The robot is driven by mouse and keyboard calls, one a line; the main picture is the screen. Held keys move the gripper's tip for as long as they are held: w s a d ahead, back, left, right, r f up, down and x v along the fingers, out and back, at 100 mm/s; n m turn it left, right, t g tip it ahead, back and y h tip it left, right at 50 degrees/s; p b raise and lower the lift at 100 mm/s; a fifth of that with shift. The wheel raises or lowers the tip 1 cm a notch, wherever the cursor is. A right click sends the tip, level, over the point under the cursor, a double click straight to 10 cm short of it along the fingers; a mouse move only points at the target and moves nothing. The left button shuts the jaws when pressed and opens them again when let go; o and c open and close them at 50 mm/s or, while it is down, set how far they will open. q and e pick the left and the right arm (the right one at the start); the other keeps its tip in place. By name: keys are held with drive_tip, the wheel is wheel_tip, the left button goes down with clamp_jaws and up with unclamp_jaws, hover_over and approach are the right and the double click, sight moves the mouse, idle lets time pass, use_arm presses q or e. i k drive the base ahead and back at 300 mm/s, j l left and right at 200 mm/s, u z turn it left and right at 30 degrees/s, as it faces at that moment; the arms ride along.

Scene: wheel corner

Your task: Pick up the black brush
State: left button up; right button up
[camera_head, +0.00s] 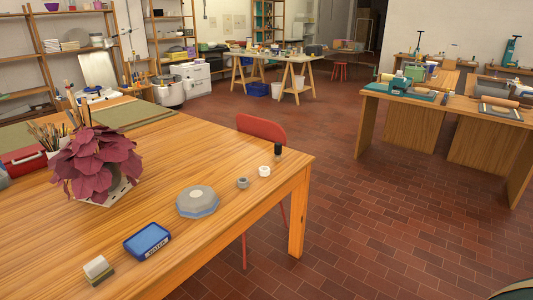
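A small black upright object (278,151) stands at the far right corner of the wooden table, in front of a red chair; it is too small to tell whether it is the black brush. Several brushes or tools stand in a white cup (50,140) at the left of the table, partly behind a dark red plant; I cannot tell whether any is black. Neither of my grippers is in view.
The wooden table (140,200) carries the plant (95,160), a grey octagonal piece (197,201), a blue box (147,241), a small block (98,269), a grey ring (242,183) and a white roll (264,171). The red chair (262,127) stands behind it. Tiled floor (350,225) is open at right.

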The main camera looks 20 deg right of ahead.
sight(278, 148)
drive_tip(key=i+l+u, duration=0.1)
drive_tip(key=l+u, duration=0.6)
drive_tip(key=u, duration=0.2)
drive_tip(key=l+u, duration=0.35)
drive_tip(key=l, duration=0.8)
drive_tip(key=k+l, duration=0.1)
drive_tip(key=l, duration=1)
drive_tip(key=k+l+u, duration=0.1)
drive_tip(key=l, duration=0.45)
drive_tip(key=k+l, duration=0.15)
drive_tip(key=l, duration=0.4)
